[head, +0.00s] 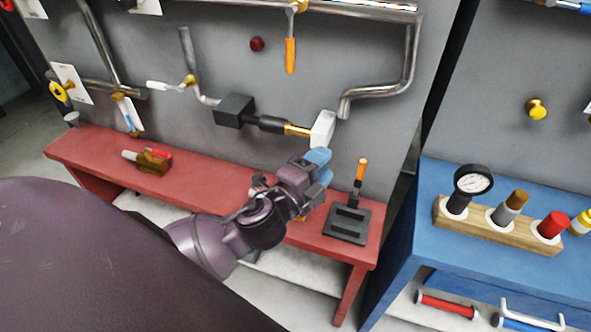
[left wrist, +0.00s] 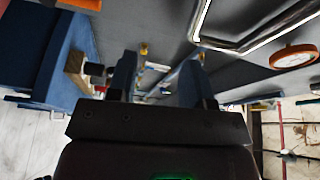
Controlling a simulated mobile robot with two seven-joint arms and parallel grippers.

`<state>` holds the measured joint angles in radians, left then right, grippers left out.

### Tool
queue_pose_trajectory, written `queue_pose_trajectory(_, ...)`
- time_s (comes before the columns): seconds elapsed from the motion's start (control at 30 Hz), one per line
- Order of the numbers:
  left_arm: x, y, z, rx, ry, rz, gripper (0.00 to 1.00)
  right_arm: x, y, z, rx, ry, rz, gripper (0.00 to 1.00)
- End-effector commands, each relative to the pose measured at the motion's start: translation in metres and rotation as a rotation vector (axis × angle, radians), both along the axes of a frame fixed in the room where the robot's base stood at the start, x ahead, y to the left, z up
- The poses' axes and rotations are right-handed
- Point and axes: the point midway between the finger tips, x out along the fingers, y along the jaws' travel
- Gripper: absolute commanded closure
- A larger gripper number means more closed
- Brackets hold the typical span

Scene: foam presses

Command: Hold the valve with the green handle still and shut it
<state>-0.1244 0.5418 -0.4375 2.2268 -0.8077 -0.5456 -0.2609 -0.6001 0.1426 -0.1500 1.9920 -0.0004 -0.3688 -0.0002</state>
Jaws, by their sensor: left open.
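I cannot make out a green handle in either view. My left gripper (head: 322,166) is open, its blue fingertips just below a white block-shaped handle (head: 322,129) at the right end of a brass and black fitting (head: 271,124) on the grey panel. The gripper looks empty and apart from the handle. In the left wrist view the two blue fingers (left wrist: 158,82) stand apart, with pipework blurred between them. A valve with an orange handle (head: 290,55) hangs on the upper pipe. Another with a white lever (head: 165,86) sits at left. My right gripper is not in view.
A blue bench (head: 400,270) at right holds a wooden rack (head: 480,228) with a gauge. A bent pipe (head: 410,70) is near the gripper.

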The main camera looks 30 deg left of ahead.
Motion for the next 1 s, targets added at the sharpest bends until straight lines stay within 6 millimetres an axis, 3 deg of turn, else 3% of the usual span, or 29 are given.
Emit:
queue_pose_trajectory(0.1, 0.011, -0.034, 0.016, 0.277, -0.177, -0.206, 0.53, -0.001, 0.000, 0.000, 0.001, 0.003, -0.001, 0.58)
queue_pose_trajectory(0.23, 0.012, -0.066, 0.014, 0.585, -0.343, -0.430, 0.53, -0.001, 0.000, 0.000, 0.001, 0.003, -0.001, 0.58)
queue_pose_trajectory(0.33, 0.009, -0.081, 0.001, 0.829, -0.448, -0.604, 0.53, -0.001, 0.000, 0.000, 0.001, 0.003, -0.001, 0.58)
queue_pose_trajectory(0.47, 0.007, -0.084, -0.028, 1.159, -0.551, -0.831, 0.53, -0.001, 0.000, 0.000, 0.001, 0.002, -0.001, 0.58)
queue_pose_trajectory(0.57, 0.009, -0.069, -0.055, 1.419, -0.594, -1.010, 0.53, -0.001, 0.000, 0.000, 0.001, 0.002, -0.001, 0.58)
queue_pose_trajectory(0.73, 0.022, -0.010, -0.095, 1.849, -0.576, -1.307, 0.53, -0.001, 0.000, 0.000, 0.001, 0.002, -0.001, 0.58)
queue_pose_trajectory(0.9, 0.036, 0.051, -0.110, 2.132, -0.483, -1.514, 0.53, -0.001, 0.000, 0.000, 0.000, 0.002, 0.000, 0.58)
queue_pose_trajectory(1.0, 0.039, 0.070, -0.112, 2.205, -0.443, -1.573, 0.53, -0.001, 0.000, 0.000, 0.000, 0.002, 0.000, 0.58)
